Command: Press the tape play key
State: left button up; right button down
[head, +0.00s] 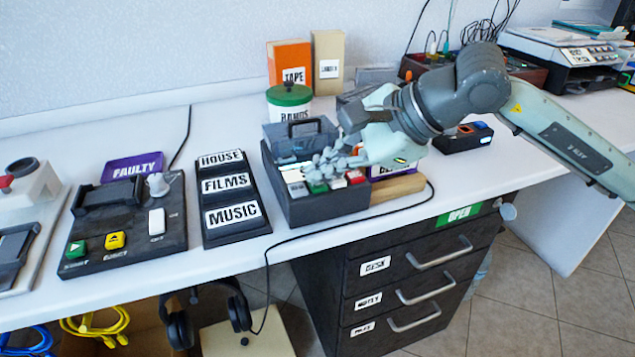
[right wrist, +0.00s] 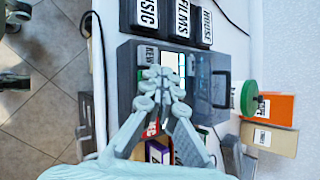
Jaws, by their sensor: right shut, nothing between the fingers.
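The dark grey tape player (head: 325,209) sits near the front edge of the white counter, with its clear lid raised at the back. It also shows in the right wrist view (right wrist: 126,62). A row of keys runs along its front: a white key (head: 297,189), a green key (head: 317,187), another white key and a red key (head: 355,176). My right gripper (head: 316,170) is shut and empty, its fingertips low over the keys, near the green one. The fingers partly hide the keys; I cannot tell whether they touch. In the right wrist view the fingertips (right wrist: 158,76) also cover part of the row.
The label rack (head: 238,228) with HOUSE, FILMS and MUSIC stands left of the player. A control box (head: 125,250) with green and yellow buttons is farther left. A green-lidded tub (head: 289,95) and an orange TAPE box (head: 289,60) stand behind. A black cable trails over the counter edge.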

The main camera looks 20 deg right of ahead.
aim_at(323, 185)
jog(key=shift+f+b, duration=0.25)
jog(key=shift+b, duration=0.05)
jog(key=shift+r, duration=0.1)
dwell(0.4)
jog(key=shift+r+p, duration=0.45)
jog(key=shift+r, duration=0.3)
jog(key=shift+r+p, duration=1.55)
jog(key=shift+r, duration=1)
jog(key=shift+f, duration=0.1)
